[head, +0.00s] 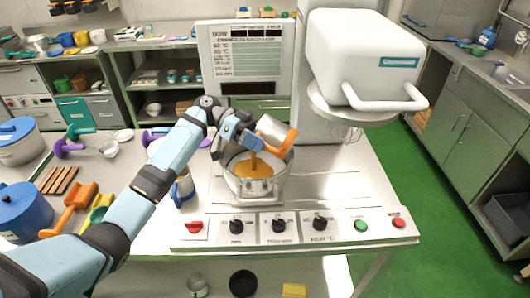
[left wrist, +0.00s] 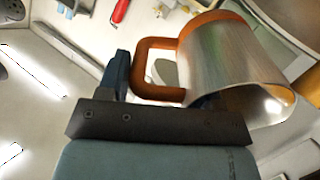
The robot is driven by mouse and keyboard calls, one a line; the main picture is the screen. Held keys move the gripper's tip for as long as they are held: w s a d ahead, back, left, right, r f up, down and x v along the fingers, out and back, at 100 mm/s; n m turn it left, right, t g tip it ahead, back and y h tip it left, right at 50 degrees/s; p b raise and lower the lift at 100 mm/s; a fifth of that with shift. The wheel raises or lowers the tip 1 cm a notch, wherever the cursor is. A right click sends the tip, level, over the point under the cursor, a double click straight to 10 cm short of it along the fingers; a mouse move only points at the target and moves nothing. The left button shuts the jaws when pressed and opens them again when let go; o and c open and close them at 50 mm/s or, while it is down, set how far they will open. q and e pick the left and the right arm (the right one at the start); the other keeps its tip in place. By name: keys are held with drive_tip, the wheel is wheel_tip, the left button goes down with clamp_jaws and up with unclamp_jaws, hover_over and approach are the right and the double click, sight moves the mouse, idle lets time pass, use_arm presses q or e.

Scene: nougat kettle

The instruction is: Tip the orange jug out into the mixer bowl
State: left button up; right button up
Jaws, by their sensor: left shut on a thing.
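My left gripper (head: 245,137) is shut on the orange handle of the steel jug (head: 276,134). The jug is held tilted above the mixer bowl (head: 256,188). An amber stream (head: 253,161) falls into the steel bowl, and amber stuff lies inside it. In the left wrist view the jug (left wrist: 222,62) shows its shiny wall and orange bands, with its orange handle (left wrist: 142,72) at my gripper's fingers (left wrist: 125,78). The jug's inside is hidden. My right gripper is not in view.
The white mixer head (head: 365,60) hangs right of the bowl, with a whisk below it. A panel with knobs and buttons (head: 300,226) runs along the front. Blue-lidded pots (head: 22,207), scoops and brown bars (head: 60,181) stand at left. The table right of the bowl is clear.

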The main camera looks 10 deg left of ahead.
use_arm(q)
drive_tip(key=a+h+b, duration=0.1)
drive_tip(key=g+h+b, duration=0.1)
drive_tip(key=h+b, duration=0.1)
drive_tip(key=shift+w+a+r, duration=0.1)
drive_tip(key=shift+w+a, duration=0.1)
drive_tip(key=shift+a, duration=0.2)
drive_tip(key=shift+w+a+r+g+h+b, duration=0.15)
drive_tip(key=shift+a+r+g+h+b, duration=0.2)
drive_tip(key=shift+a+h+b, duration=0.75)
drive_tip(key=shift+w+a+r+g+h+b, duration=0.25)
drive_tip(key=shift+a+h+b, duration=0.3)
drive_tip(key=shift+h+b, duration=1.15)
drive_tip(key=shift+w+a+r+g+h+b, duration=0.1)
drive_tip(key=shift+a+r+g+h+b, duration=0.25)
drive_tip(key=shift+a+h+b, duration=0.75)
use_arm(e)
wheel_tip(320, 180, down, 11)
drive_tip(key=b, duration=0.1)
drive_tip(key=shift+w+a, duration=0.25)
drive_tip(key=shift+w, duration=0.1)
use_arm(q)
drive_tip(key=shift+d+r, duration=0.1)
drive_tip(key=shift+d, duration=0.25)
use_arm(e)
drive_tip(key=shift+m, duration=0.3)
